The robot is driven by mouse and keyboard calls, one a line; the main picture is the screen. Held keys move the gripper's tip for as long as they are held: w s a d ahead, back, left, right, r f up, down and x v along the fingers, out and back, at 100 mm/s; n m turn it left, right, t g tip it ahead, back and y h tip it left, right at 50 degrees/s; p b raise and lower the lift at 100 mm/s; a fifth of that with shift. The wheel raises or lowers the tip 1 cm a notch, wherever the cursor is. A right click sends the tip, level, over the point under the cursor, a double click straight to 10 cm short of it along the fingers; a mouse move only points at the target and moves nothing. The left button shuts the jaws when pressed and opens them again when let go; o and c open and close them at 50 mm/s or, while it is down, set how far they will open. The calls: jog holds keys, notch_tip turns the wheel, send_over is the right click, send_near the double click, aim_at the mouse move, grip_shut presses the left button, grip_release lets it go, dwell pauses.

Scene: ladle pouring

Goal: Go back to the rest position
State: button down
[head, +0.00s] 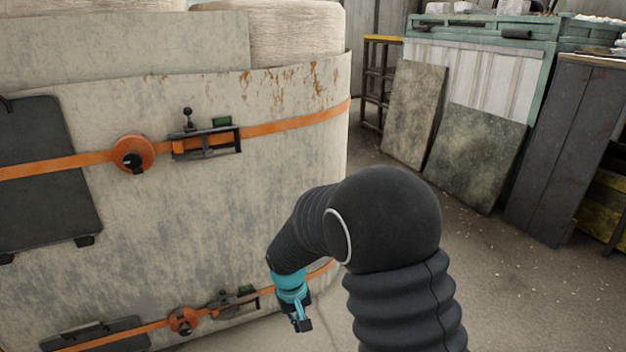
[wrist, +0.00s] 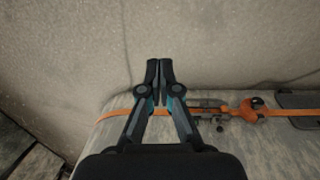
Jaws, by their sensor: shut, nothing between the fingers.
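My gripper (head: 301,322) hangs low in the head view, at the end of my black-covered arm, in front of the lower right part of a large grey container. In the wrist view my gripper (wrist: 159,66) has its two black fingers together, with nothing seen between them. No ladle shows in either view.
The worn grey container (head: 240,210) fills the left, with orange straps (head: 285,124) and buckles. Flat panels (head: 475,157) lean against a green-framed unit (head: 545,65) at the back right. Bare floor (head: 500,290) lies between.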

jog(key=s+d+r+m+t+p, duration=0.1)
jog(key=s+d+r+p, duration=0.1)
jog(key=s+d+r, duration=0.4)
jog(key=s+d+r+m+t+p, duration=0.2)
jog(key=s+d+r, duration=0.5)
jog(key=r, duration=0.7)
jog(key=s+d+r+m+t+y+p, duration=0.1)
jog(key=s+d+r+t+p, duration=0.1)
jog(key=s+d+r, duration=0.4)
jog(key=s+p+v, duration=0.1)
jog(key=v, duration=0.5)
jog(key=shift+s+d, duration=0.2)
jog(key=shift+s, duration=0.05)
